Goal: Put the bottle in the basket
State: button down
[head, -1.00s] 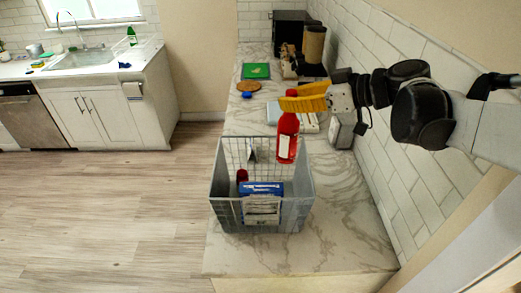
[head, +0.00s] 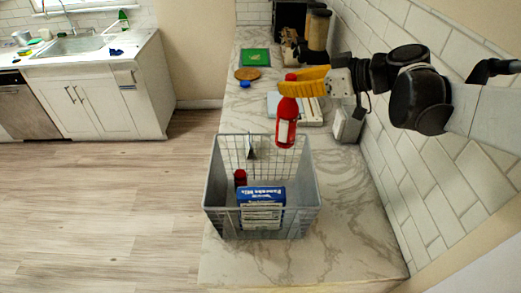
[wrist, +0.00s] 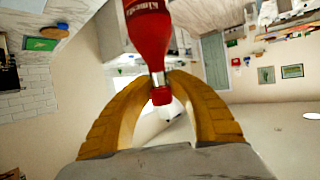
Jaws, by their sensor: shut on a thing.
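A red bottle (head: 286,128) with a pale label hangs upright from my gripper (head: 303,83). The yellow fingers are shut on it near its top; in the wrist view the gripper (wrist: 163,90) closes around the neck of the red bottle (wrist: 149,35). The grey wire basket (head: 213,205) stands on the marble counter. The bottle is above and behind the basket's far right rim in the head view, apart from it as far as I can tell. Inside the basket are a blue and white box (head: 262,197) and a small red item (head: 240,177).
Behind the basket lie a green board (head: 255,58), a round wooden board (head: 247,74) and a pale flat item (head: 313,111). A grey box (head: 349,123) stands by the tiled wall. The counter right of the basket is bare.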

notch_tip(320, 180, down, 22)
jog(key=b, duration=1)
jog(key=shift+b, duration=0.35)
jog(key=shift+f+b, duration=0.5)
jog(key=shift+f, duration=0.1)
jog(key=c, duration=1.5)
grip_release()
jog(key=shift+o, duration=1.1)
